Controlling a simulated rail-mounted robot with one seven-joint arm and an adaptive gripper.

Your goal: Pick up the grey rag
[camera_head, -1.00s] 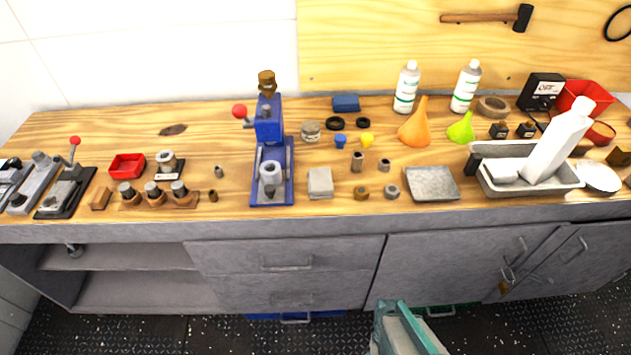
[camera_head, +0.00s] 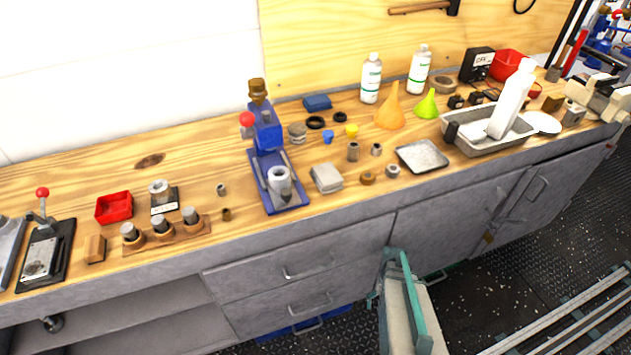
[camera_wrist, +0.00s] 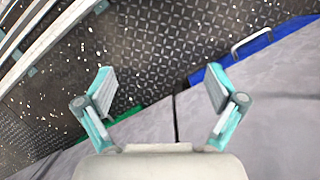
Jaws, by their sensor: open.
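The grey rag (camera_head: 326,178) looks like a small folded light-grey pad. It lies on the wooden bench top, just right of the blue press and near the front edge. My gripper (camera_wrist: 160,88) is open and empty in the wrist view, with its two teal fingers wide apart over the floor and the grey cabinet fronts. In the head view my arm's teal and pale end (camera_head: 402,295) is in front of the drawers, below the bench top and apart from the rag. The rag is not in the wrist view.
The blue press (camera_head: 268,140) stands left of the rag. A metal cup (camera_head: 353,151), a brass ring (camera_head: 367,178) and a shallow metal tray (camera_head: 422,156) lie to its right. The bench's front edge and drawers (camera_head: 300,270) stand between my gripper and the rag.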

